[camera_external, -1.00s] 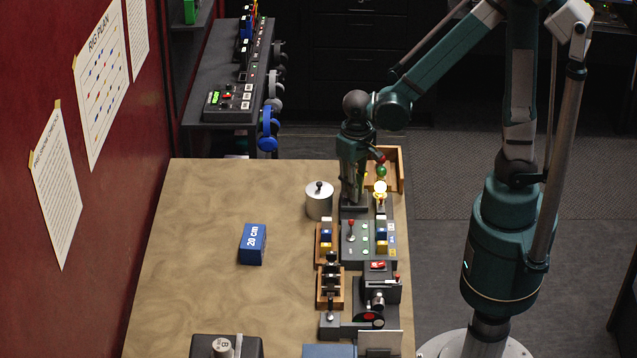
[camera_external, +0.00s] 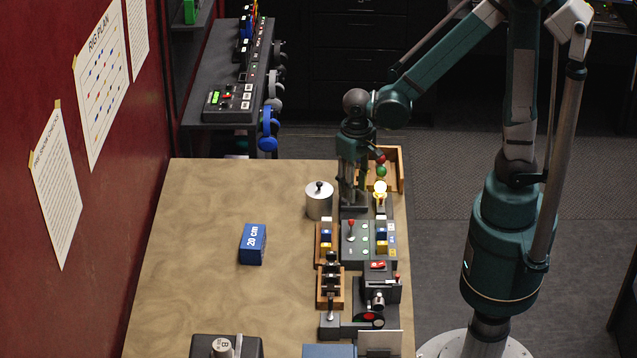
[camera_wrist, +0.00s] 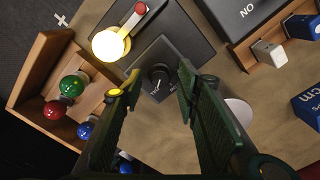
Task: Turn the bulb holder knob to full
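The bulb holder (camera_wrist: 191,36) is a dark base with a lit, glowing bulb (camera_wrist: 110,44) at one end, also bright in the external view (camera_external: 380,187). Its knob (camera_wrist: 160,73) is small, round and black, with a pale pointer mark and small lettering beside it. My gripper (camera_wrist: 158,79) is open, pointing down over the holder. Its two fingers stand on either side of the knob in the wrist view, with gaps between. In the external view my gripper (camera_external: 354,196) hides the knob. I cannot tell the fingertips' exact height.
A wooden tray (camera_wrist: 38,66) with green, red and blue bulbs stands beside the holder. A silver lidded pot (camera_external: 319,202) stands close on the left. A switch panel (camera_external: 355,241) is in front. A blue block (camera_external: 252,245) lies on open table.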

